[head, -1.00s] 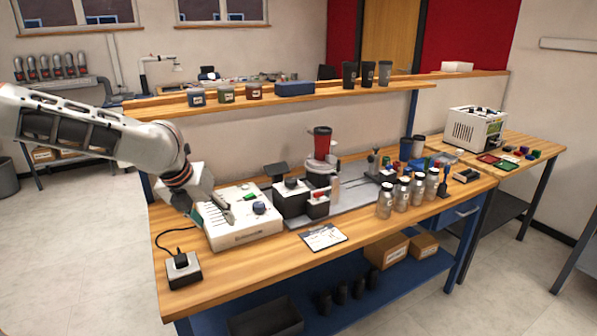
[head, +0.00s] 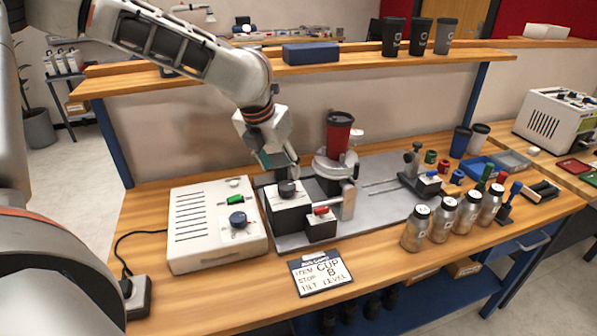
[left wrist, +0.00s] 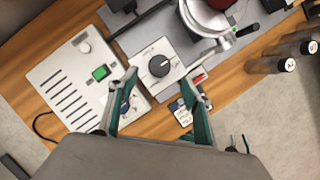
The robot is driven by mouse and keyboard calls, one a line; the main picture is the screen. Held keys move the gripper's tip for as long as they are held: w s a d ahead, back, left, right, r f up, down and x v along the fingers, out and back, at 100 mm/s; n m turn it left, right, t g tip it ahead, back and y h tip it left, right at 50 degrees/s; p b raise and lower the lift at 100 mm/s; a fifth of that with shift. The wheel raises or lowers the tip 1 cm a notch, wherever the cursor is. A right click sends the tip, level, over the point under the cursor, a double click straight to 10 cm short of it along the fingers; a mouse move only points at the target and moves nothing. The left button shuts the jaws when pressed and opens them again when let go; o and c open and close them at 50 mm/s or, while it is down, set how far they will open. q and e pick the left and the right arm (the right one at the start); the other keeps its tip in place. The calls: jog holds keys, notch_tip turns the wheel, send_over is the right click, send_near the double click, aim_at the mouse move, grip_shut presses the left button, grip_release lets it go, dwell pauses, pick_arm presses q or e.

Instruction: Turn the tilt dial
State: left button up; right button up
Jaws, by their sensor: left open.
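The tilt dial is probably the round black knob (head: 287,188) on the white top of a black box, beside the red cup's holder. It also shows in the left wrist view (left wrist: 158,66), with a white pointer mark. My left gripper (head: 280,167) is above this box, near the knob. In the left wrist view its two teal-padded fingers (left wrist: 162,88) are spread apart, with the knob between and beyond them. No contact shows. The red cup (head: 339,131) sits in the clamp just right of the box. My right gripper is out of view.
A white control box (head: 210,235) with a green switch and a blue knob stands left. A small red-switch box (head: 320,225) stands close in front. Several bottles (head: 441,219) stand right. A shelf (head: 330,66) runs behind.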

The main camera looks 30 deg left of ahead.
aim_at(286, 185)
pick_arm(q)
jog(key=x, duration=0.2)
jog(key=b+x, duration=0.1)
jog(key=x, duration=0.1)
jog(key=shift+s+f, duration=0.15)
jog(key=shift+s, duration=0.1)
jog(key=shift+b+x, duration=0.35)
jog(key=shift+x, duration=0.85)
jog(key=shift+w+f, duration=0.35)
jog(key=shift+f, duration=0.1)
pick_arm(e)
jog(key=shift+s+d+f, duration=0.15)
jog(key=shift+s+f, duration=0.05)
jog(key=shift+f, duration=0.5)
pick_arm(q)
jog(key=c, duration=1.1)
